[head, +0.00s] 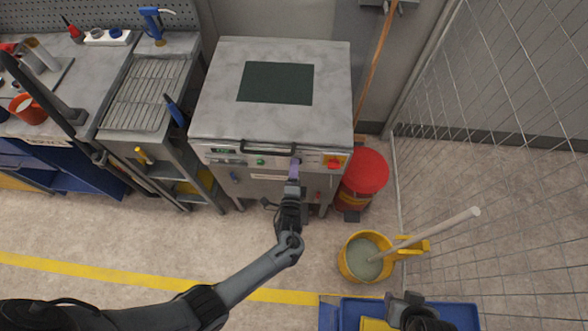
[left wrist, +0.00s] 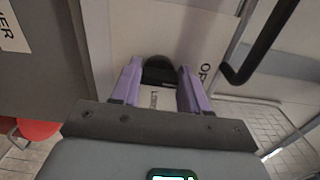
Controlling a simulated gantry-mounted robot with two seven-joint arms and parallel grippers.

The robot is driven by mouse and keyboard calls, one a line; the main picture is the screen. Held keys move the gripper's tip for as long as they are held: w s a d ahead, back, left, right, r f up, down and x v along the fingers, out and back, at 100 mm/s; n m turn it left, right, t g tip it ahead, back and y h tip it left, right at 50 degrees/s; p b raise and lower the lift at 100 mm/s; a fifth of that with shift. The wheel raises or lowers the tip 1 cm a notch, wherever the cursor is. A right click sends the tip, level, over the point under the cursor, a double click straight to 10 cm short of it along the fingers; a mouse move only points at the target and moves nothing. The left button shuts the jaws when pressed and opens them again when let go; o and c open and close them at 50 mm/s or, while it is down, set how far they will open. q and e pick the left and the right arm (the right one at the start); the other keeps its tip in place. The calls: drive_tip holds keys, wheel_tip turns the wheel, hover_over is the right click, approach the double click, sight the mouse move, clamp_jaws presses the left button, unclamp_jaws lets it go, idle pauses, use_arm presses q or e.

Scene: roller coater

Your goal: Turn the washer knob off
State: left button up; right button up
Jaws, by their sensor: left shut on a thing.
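The washer (head: 225,110) is a grey box-shaped machine with a front control strip. My left gripper (head: 294,170) reaches up to that strip, right of its middle. In the left wrist view its two purple fingers (left wrist: 160,80) stand on either side of the black, round-topped washer knob (left wrist: 160,72) and are shut on it. Lettering, partly cut off, is on the panel right of the knob. In the head view the fingers mostly cover the knob. A dark part of my right arm (head: 410,308) shows at the bottom edge; its fingers cannot be made out.
A black handle bar (head: 270,147) and green button (head: 260,162) are left of the gripper; a red button (head: 333,163) on yellow is right. A red bin (head: 364,172), yellow mop bucket (head: 352,272) and wire fence stand right. A rack (head: 145,100) is left.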

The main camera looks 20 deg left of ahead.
use_arm(q)
drive_tip(key=shift+n, duration=0.3)
drive_tip(key=o, duration=1.1)
drive_tip(key=shift+c, duration=0.2)
drive_tip(key=p+v, duration=0.1)
drive_tip(key=v, duration=1)
